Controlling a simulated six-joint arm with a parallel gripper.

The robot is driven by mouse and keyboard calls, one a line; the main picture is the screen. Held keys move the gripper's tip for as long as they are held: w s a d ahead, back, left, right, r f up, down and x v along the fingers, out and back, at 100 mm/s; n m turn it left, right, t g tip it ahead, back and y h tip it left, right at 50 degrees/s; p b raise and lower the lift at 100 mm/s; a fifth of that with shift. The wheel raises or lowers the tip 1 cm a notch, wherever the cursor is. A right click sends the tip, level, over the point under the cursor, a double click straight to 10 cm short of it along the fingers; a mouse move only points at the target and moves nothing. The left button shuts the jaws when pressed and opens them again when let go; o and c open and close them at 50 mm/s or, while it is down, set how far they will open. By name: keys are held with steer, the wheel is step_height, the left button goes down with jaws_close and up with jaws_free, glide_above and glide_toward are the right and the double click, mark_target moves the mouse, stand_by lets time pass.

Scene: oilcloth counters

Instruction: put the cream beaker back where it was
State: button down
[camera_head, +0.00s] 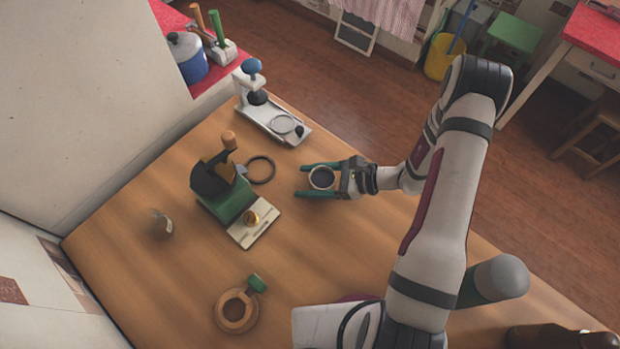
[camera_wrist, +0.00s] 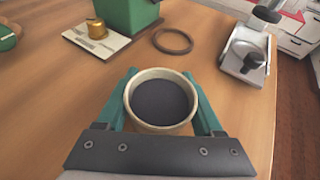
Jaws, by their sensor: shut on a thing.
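The cream beaker (camera_head: 322,178) is round, with a pale rim and a dark inside. In the wrist view the beaker (camera_wrist: 161,101) sits upright between the two green fingers of my gripper (camera_wrist: 161,92). My gripper (camera_head: 319,180) is shut on it, above the right part of the wooden counter. A dark ring (camera_head: 260,169) lies on the counter to the left of the beaker; it also shows in the wrist view (camera_wrist: 173,41). The beaker's base is hidden, so I cannot tell whether it touches the counter.
A green machine (camera_head: 222,196) with a cream base and brass cup (camera_head: 250,217) stands left. A silver press (camera_head: 270,117) stands behind. A wooden ring with a green block (camera_head: 235,309) lies at the front, and a small grey object (camera_head: 160,225) stands far left. Bare wood lies between them.

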steer(key=shift+f, duration=0.3)
jaws_free()
steer(key=shift+r, duration=0.15)
steer(key=v, duration=1.1)
steer(key=shift+d, duration=0.2)
steer(key=shift+s+d+r, duration=0.15)
steer(key=shift+r, duration=0.2)
steer(key=s+a+r+n+g+h, duration=0.1)
steer(key=s+a+r+n+h, duration=0.1)
steer(key=s+r+n, duration=0.3)
steer(key=s+a+r+n+g+h, duration=0.1)
steer(key=s+a+r+n+h, duration=0.1)
steer(key=s+r+n+h, duration=0.3)
steer(key=s+a+r+n+g+h, duration=0.1)
steer(key=s+a+r+n+h, duration=0.2)
steer(key=s+r, duration=0.4)
steer(key=shift+s+r+n+g+h, duration=0.15)
steer(key=shift+s+n+h, duration=0.15)
steer(key=shift+n, duration=0.25)
steer(key=shift+s+f+n+g+h, duration=0.15)
steer(key=shift+s+n+h, duration=0.15)
steer(key=shift+n, duration=0.25)
